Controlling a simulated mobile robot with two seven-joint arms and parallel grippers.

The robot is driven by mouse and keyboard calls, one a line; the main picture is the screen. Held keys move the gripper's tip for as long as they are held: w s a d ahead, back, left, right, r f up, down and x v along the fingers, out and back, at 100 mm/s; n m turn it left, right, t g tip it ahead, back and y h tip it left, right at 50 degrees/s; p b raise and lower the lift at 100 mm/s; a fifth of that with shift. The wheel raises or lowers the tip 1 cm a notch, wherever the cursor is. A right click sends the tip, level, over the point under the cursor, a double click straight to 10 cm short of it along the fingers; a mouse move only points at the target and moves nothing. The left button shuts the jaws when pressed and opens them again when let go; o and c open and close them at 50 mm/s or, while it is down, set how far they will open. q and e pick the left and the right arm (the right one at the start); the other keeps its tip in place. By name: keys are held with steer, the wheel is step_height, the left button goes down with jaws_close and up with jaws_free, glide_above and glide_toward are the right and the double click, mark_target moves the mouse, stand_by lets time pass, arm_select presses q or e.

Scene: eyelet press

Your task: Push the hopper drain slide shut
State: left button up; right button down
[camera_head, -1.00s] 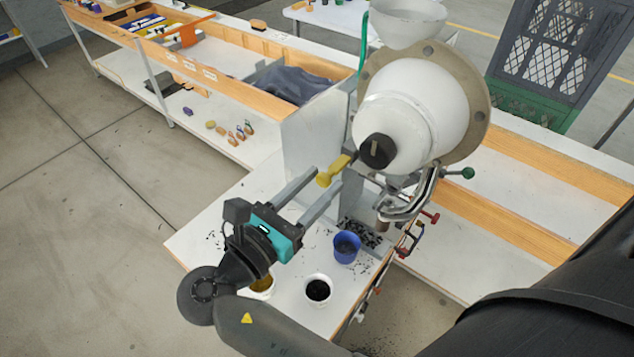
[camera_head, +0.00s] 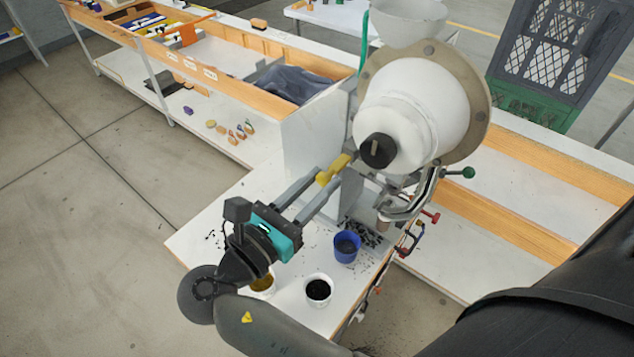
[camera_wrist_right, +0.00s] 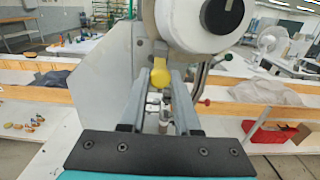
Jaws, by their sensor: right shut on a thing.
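A yellow handle (camera_head: 335,168), which looks like the drain slide's, sticks out below and left of the cap. My right gripper (camera_head: 328,184) is shut on this handle, one grey finger on either side. The slide's inner end is hidden behind the handle and drum. My left gripper is not in view.
A blue cup (camera_head: 347,247) with dark contents stands below the hopper, among spilled dark bits. A white cup (camera_head: 318,291) of black pieces and another with yellow contents (camera_head: 262,283) stand nearer. A curved metal pipe and red and green knobs lie right of the handle.

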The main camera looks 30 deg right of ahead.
mark_target(328, 175)
steer(key=shift+d, duration=0.1)
stand_by(0.4)
steer(key=x, duration=0.3)
steer(key=shift+w+d, duration=0.2)
steer(key=shift+d, duration=0.1)
steer(key=c, duration=1)
jaws_free()
steer(key=shift+c, duration=0.2)
steer(key=o, duration=0.4)
steer(key=shift+d, duration=0.1)
